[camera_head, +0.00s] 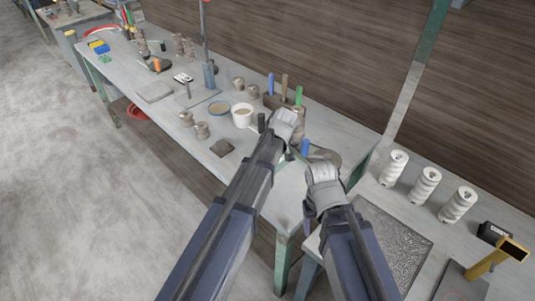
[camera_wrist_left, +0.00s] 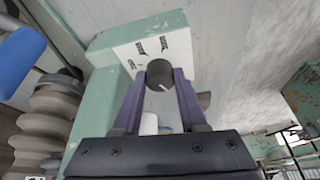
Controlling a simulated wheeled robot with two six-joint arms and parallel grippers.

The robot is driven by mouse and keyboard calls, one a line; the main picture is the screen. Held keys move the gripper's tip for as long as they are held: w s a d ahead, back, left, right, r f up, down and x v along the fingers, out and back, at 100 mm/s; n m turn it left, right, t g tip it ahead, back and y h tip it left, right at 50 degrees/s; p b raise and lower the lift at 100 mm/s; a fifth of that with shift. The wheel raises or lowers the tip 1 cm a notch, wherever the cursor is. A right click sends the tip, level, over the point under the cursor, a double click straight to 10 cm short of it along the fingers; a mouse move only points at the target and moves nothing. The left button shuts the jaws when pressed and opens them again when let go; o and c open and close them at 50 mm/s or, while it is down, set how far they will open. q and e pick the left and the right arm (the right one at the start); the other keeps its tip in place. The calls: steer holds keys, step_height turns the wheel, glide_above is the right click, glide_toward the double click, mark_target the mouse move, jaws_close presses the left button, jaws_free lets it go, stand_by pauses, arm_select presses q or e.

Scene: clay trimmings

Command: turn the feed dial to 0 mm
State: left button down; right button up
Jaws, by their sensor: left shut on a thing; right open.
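The feed dial (camera_wrist_left: 158,70) is a dark round knob with a white pointer line, on a white plate (camera_wrist_left: 176,46) with small dark labels, too small to read. The plate is on a pale green housing (camera_wrist_left: 104,52). My left gripper (camera_wrist_left: 160,80) is shut on the dial, with a purple finger on each side of it. The pointer line slants toward the lower right in the left wrist view. In the head view my left gripper (camera_head: 287,122) is over the workbench and hides the dial. My right gripper (camera_head: 309,208) is open and empty, its fingers pointing down near the bench corner.
The workbench (camera_head: 185,137) holds a white mug (camera_head: 242,115), a dark flat piece (camera_head: 222,147) and several clay pieces. White ribbed cylinders (camera_head: 425,185) stand on the right table beside a textured dark panel (camera_head: 385,245). A grey-brown ribbed piece (camera_wrist_left: 50,110) stands close left of the housing.

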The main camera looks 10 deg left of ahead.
arm_select(q)
steer(key=shift+c, duration=2.2)
jaws_free()
steer(key=p+v, duration=0.7)
steer(key=v, duration=0.1)
arm_select(e)
step_height(320, 180, up, 7)
steer(key=shift+r, duration=0.15)
arm_select(q)
steer(key=shift+w, duration=0.1)
steer(key=s+d+m+g+h, duration=0.1)
steer(key=s+d+m, duration=0.1)
steer(key=s+m, duration=0.4)
steer(key=s+d+f+m+g+h, duration=0.1)
steer(key=s+m, duration=0.6)
steer(key=s, duration=0.9)
steer(key=shift+s+d+f+g, duration=0.35)
steer(key=shift+d+g, duration=0.35)
steer(key=shift+d, duration=0.25)
